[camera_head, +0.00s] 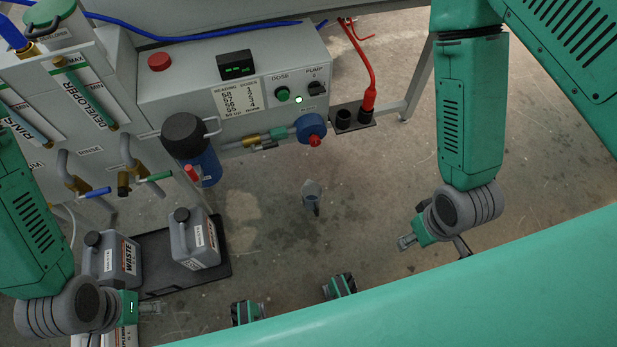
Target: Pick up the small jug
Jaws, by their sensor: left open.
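A small grey jug-like vessel (311,197) stands at the middle of the view, apparently on the concrete floor below the machine's front. It is small in the picture, so its handle and spout are not clear. My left gripper (151,308) is at the lower left, open and empty, well to the left of this vessel and beside the waste containers. My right gripper (407,242) is to the right of the vessel and apart from it. Its fingers are small and partly hidden, so their opening cannot be told.
Grey waste containers (196,240) stand at a black tray (222,262) at lower left. The machine (190,83) has a blue canister (203,165), taps (128,172) and a blue-red valve (311,130) sticking out. A black holder (352,122) carries a red nozzle (369,98). Floor around the vessel is clear.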

